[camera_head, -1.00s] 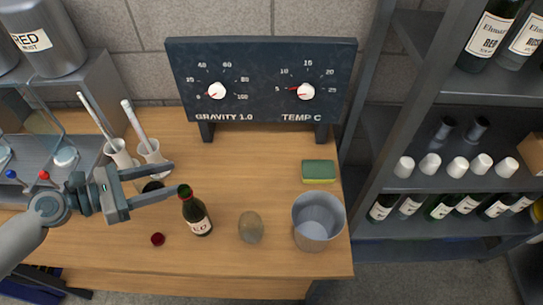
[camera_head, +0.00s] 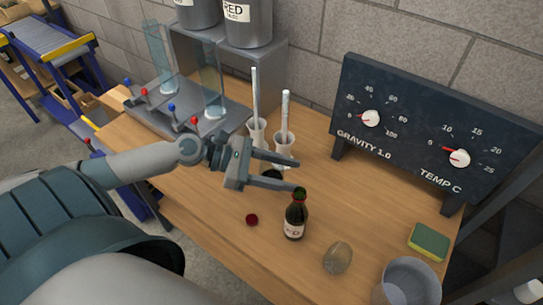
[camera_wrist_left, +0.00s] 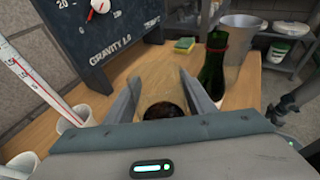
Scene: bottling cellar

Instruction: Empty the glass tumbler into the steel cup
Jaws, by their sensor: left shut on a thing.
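My left gripper (camera_head: 287,174) is shut on the glass tumbler (camera_head: 271,174), just behind the open bottle (camera_head: 296,219) in the head view. The tumbler is clear, with dark liquid low inside; in the left wrist view it shows between the fingers (camera_wrist_left: 163,104). The fingers partly hide it in the head view, and I cannot tell whether it touches the table. The steel cup (camera_head: 411,283) stands at the table's front right, cut by the lower frame edge, well apart from the tumbler. A dark arm part (camera_wrist_left: 287,106), perhaps my right gripper, shows at the wrist view's right edge.
Two white beakers with rods (camera_head: 285,146) stand behind the gripper. A green sponge (camera_head: 429,241) and a dial panel (camera_head: 420,125) are at the right and back.

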